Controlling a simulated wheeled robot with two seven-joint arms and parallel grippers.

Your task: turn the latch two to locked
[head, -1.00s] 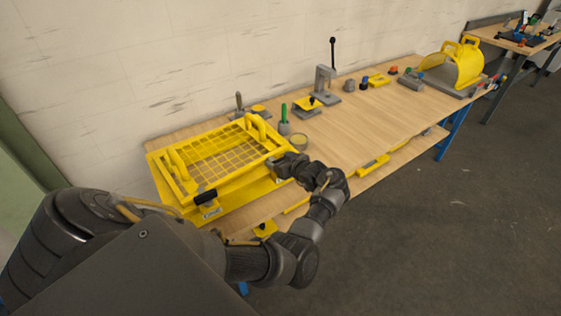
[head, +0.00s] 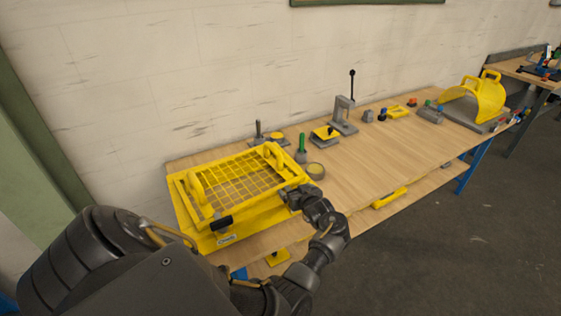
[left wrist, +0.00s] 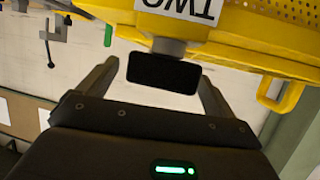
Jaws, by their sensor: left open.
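The yellow guard frame with a mesh top (head: 205,236) sits at the near left end of the bench. The black latch handle of latch two (left wrist: 163,73) hangs below the yellow edge, under an upside-down "TWO" label (left wrist: 182,8), in the left wrist view. My left gripper (left wrist: 160,80) is open, with one finger on each side of this handle; I cannot tell whether they touch it. In the head view my left gripper (head: 287,194) is at the guard's front right corner and hides latch two. Another black latch handle (head: 221,222) shows at the front left. My right gripper is not in view.
A lever press (head: 344,115) and small parts stand along the back. A yellow curved cover (head: 472,99) is at the far end. The bench middle (head: 375,150) is clear.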

